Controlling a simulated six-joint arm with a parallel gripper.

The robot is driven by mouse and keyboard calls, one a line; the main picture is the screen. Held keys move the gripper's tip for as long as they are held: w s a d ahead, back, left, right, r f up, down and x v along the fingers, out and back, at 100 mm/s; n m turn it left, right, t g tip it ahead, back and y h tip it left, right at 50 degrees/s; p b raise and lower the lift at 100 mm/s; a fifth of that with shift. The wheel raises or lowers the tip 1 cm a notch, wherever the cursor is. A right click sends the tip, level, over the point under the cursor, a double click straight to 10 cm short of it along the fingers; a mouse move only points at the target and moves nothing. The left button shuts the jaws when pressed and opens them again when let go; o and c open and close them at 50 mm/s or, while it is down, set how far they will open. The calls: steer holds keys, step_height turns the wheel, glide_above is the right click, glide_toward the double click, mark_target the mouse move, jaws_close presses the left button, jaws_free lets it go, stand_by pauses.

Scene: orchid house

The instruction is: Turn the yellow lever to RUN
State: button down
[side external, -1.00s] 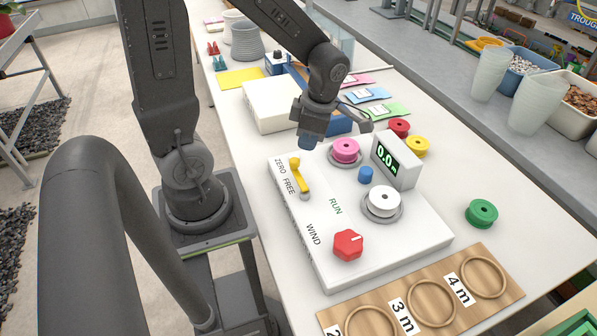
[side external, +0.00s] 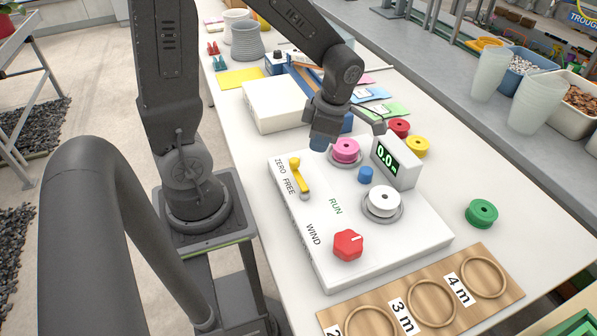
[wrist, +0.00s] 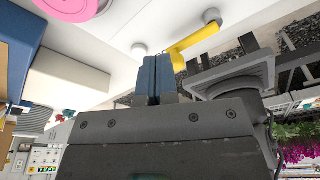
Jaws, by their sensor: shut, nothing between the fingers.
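The yellow lever (side external: 299,177) is on the left part of the white machine's top, beside the ZERO and FREE labels and apart from the RUN label (side external: 336,206). It also shows in the wrist view (wrist: 196,40), just beyond my fingers. My gripper (side external: 318,144) is above the machine's far edge, between the lever and the pink spool. Its blue fingertips are shut together and empty, and they look apart from the lever. In the wrist view the closed fingers (wrist: 155,75) point toward the machine's top.
The pink spool (side external: 346,150) is close to the right of my gripper. The display box (side external: 396,161), blue button (side external: 365,174), white spool (side external: 382,202) and red WIND knob (side external: 348,245) stand on the machine. A white box (side external: 283,105) lies behind my gripper.

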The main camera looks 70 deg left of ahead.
steer(key=shift+w+d, duration=0.6)
steer(key=shift+d, duration=0.1)
steer(key=shift+d, duration=0.1)
steer(key=shift+w+d, duration=0.2)
steer(key=shift+d, duration=0.3)
steer(key=shift+w+d, duration=0.2)
steer(key=shift+d, duration=0.25)
steer(key=shift+s, duration=0.15)
step_height(320, 180, up, 8)
steer(key=shift+s, duration=0.45)
stand_by(0.4)
